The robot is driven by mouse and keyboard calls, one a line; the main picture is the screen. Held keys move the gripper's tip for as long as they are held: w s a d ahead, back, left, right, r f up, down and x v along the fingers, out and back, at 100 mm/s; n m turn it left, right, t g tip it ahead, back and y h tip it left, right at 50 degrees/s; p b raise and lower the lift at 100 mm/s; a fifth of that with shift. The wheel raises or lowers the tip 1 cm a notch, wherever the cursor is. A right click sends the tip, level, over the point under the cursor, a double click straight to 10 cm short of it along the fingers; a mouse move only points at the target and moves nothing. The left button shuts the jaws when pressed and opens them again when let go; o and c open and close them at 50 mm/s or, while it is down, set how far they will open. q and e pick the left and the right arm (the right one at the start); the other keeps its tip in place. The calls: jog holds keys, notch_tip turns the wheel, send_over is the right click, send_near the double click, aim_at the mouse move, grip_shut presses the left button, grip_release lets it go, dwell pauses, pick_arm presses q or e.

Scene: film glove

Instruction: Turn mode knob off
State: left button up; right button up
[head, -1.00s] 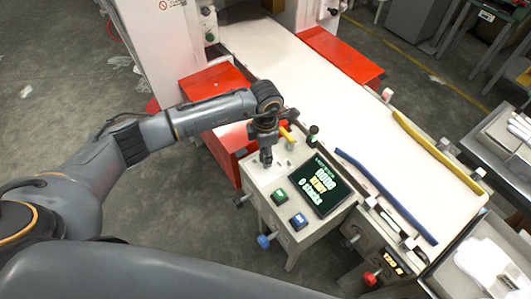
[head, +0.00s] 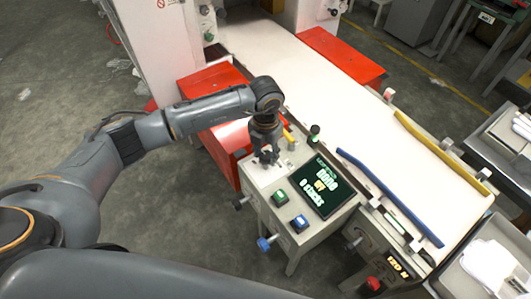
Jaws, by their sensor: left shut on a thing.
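The control box (head: 262,187) stands beside the white conveyor, with a dark screen (head: 321,187), a green button (head: 280,197) and a blue button (head: 299,222) on top. My left gripper (head: 266,160) points down at the far left part of its top panel. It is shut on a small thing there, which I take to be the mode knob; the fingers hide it. The screen shows lines of text, with a short yellow line in the middle and "0 stacks" below. My right gripper is not in view.
A yellow lever (head: 288,140) and a green-topped post (head: 314,134) stand close to my left gripper. A blue bar (head: 390,196) and a yellow bar (head: 440,152) lie along the conveyor (head: 300,85). Red panels flank it. Open floor lies left.

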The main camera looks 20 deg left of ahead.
aim_at(265, 156)
pick_arm(q)
jog(key=shift+n, duration=0.4)
jog(key=o, duration=1.2)
jog(key=shift+r, duration=0.1)
notch_tip(265, 156, up, 12)
jog(key=shift+f, duration=0.1)
jog(key=shift+s+f, duration=0.1)
